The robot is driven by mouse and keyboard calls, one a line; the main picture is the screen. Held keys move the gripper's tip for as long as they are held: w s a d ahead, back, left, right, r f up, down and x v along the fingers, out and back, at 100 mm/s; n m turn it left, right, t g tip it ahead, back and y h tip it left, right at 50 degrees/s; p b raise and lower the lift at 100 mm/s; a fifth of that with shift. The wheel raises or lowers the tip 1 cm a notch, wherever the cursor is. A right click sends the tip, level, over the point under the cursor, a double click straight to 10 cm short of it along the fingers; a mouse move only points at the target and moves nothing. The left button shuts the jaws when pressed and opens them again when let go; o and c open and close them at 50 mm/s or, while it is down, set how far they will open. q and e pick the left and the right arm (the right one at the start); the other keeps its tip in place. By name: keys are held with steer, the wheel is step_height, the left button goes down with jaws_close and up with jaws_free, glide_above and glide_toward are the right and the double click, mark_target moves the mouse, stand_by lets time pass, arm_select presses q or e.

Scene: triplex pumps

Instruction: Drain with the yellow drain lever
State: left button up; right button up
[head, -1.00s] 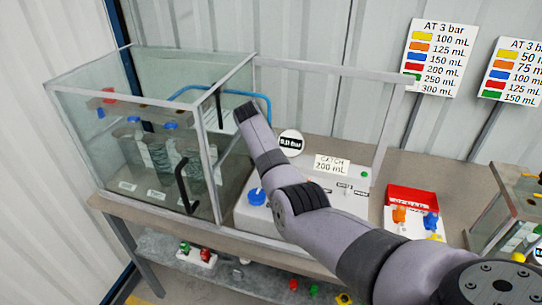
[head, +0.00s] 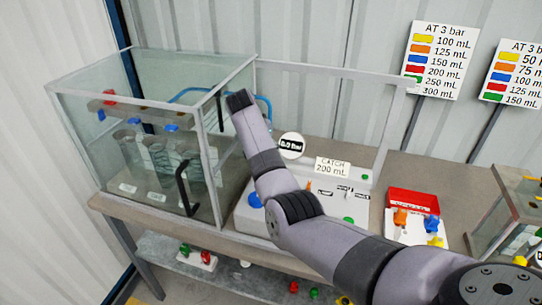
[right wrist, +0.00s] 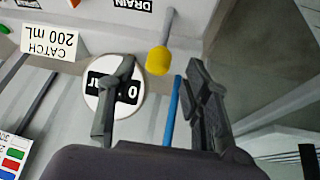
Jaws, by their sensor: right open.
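The yellow drain lever's round knob (right wrist: 157,60) sits on a pale rod in the right wrist view, beside a black DRAIN label (right wrist: 132,4). My right gripper (right wrist: 161,64) is open, and its two fingers appear on either side of the knob. I cannot tell whether either finger touches it. In the head view the dark end of my right arm (head: 239,101) is by the tank's front corner, and the arm hides the lever. My left gripper is not in view.
A round pressure gauge (head: 291,145) and a CATCH 200 mL sign (head: 332,166) stand on the white panel (head: 330,210). A glass enclosure (head: 75,120) with a black handle (head: 184,188) is at left. A red box (head: 412,200) with coloured pieces is at right.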

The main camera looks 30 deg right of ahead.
steer(key=v, duration=0.6)
steer(key=shift+r, duration=0.2)
steer(key=shift+f, duration=0.1)
